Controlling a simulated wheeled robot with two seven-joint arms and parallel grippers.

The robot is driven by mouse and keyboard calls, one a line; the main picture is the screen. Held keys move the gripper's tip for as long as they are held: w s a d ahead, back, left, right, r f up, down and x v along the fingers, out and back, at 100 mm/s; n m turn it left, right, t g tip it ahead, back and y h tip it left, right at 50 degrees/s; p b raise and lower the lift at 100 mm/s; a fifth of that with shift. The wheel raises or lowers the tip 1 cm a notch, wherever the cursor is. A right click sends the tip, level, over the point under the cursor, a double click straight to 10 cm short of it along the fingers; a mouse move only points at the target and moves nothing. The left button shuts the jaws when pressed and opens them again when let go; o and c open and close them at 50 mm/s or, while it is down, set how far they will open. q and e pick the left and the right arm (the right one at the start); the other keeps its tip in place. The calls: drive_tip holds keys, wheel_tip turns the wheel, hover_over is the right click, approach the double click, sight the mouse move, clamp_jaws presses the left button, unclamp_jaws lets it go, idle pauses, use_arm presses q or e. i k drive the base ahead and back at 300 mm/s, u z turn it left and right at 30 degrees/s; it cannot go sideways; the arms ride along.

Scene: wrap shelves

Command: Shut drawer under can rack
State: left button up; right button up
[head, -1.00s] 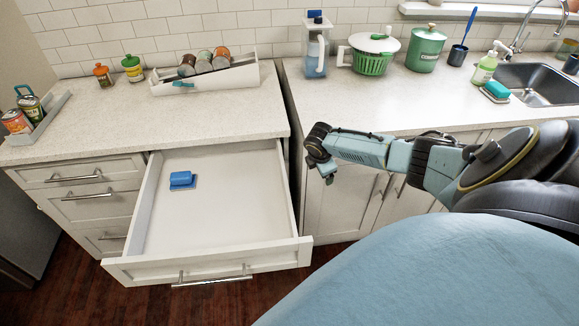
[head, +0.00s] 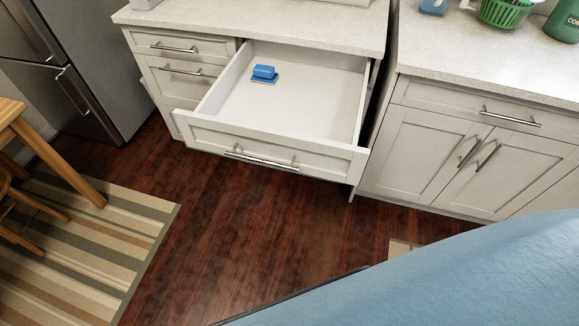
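The white drawer (head: 275,143) under the counter is pulled well out. Its front has a long metal bar handle (head: 260,159). A blue brush or sponge-like item (head: 264,73) lies inside, toward the back left of the drawer floor. The can rack is cut off at the top edge; only a bit of its white base (head: 358,1) shows on the counter. Neither of my grippers is in the head view.
Closed drawers (head: 183,68) are left of the open one, and closed cabinet doors (head: 475,160) are to the right. A fridge (head: 75,60), wooden table (head: 40,145) and striped rug (head: 120,235) are at left. The wood floor (head: 250,230) before the drawer is clear.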

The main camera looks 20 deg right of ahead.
sight(309, 122)
drive_tip(key=u, duration=0.25)
drive_tip(key=k, duration=0.15)
drive_tip(key=z, duration=1.15)
drive_tip(key=i, duration=0.65)
drive_tip(key=u, duration=2.25)
drive_tip(key=k, duration=0.6)
drive_tip(key=z, duration=1.4)
